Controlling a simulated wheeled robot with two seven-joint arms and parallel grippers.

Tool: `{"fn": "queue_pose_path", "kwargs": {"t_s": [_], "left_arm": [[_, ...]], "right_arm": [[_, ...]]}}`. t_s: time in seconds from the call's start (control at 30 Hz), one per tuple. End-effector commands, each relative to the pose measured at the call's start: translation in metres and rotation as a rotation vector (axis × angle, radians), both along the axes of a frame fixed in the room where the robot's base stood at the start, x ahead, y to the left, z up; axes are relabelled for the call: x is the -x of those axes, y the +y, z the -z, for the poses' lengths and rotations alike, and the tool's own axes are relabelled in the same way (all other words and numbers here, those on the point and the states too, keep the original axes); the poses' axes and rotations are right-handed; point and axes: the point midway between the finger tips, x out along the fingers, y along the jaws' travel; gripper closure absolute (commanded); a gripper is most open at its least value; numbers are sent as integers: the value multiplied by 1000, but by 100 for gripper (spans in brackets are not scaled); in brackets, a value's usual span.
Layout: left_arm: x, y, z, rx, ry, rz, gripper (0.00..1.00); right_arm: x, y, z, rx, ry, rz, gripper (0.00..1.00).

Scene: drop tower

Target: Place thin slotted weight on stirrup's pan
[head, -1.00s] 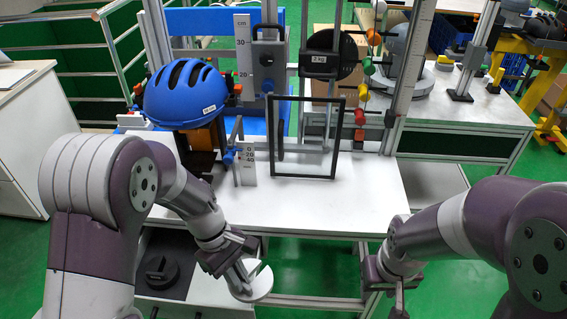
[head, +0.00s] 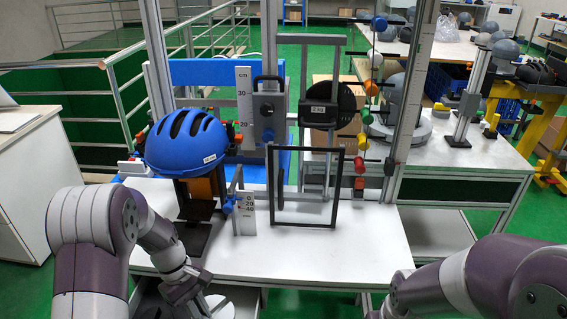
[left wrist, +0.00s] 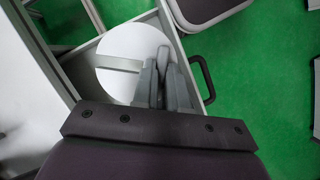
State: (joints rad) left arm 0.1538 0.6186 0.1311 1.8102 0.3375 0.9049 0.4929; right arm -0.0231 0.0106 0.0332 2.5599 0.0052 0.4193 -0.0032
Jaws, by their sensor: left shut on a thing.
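My left gripper (left wrist: 161,68) is shut on a thin pale disc, the slotted weight (left wrist: 118,48). A straight grey slot runs in from its left side in the left wrist view. In the head view the weight (head: 222,309) is partly cut off at the bottom edge, in front of the table, beside my left gripper (head: 205,306). A grey upright frame with a black disc marked 2 kg (head: 330,107) stands at the back of the table. I cannot clearly make out the stirrup's pan. My right gripper is below the picture.
A blue helmet (head: 187,140) sits on a stand at the left of the white table (head: 330,250). A black-framed clear panel (head: 306,224) stands mid-table. The table's front strip is clear. An open drawer (left wrist: 88,50) lies below the weight in the left wrist view.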

Motion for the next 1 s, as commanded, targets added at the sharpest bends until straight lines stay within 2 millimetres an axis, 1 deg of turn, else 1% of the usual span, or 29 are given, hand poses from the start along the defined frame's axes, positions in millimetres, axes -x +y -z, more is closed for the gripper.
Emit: {"fn": "queue_pose_path", "kwargs": {"t_s": [0.03,0.17,0.27,0.37,0.4,0.5,0.53,0.6,0.73,1.0], "left_arm": [[-1,0,-15,1,-2,0,100],[-1,0,-32,1,-1,0,100],[-1,0,-50,1,-1,0,100],[-1,0,-68,1,-1,1,100],[-1,0,-77,1,-2,0,100],[0,0,-95,1,0,0,100],[0,0,-99,1,0,0,100],[0,0,-104,1,-1,0,100],[0,-1,-105,0,-3,38,100],[0,-1,-102,-1,-5,399,100]], "right_arm": [[0,0,-16,0,0,0,57],[0,0,-41,0,0,0,57],[0,0,-64,0,0,0,57],[0,0,-91,0,0,0,57],[0,0,-103,0,0,0,57],[0,0,-129,0,0,0,57],[0,0,-135,0,0,0,57],[0,0,-145,0,0,0,57],[0,0,-150,0,0,0,57],[0,0,-148,0,1,0,57]]}}
